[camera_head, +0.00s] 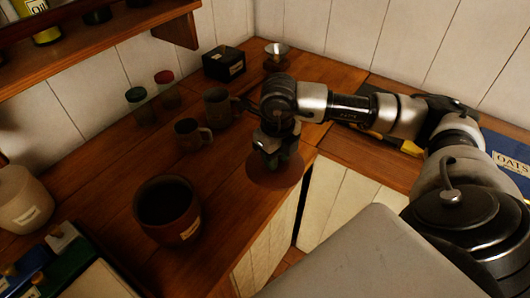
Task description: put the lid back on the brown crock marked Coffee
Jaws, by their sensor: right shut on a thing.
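The brown crock (170,228) stands open and upright on the wooden counter, left of centre, with a pale label on its side too small to read. Its inside is dark. My right gripper (274,156) points down and is shut on the brown round lid (275,179), to the right of the crock and apart from it. The lid is roughly level near the counter's front edge; its height above the wood is hard to tell. The gripper hides the lid's grip. My left gripper is not in view.
Two dark mugs (191,136) stand behind the crock, with green-lidded (142,109) and red-lidded jars beyond. A black box (223,64) is at the back. A cream jar (22,203) stands at left. Bare counter (226,172) lies between crock and lid.

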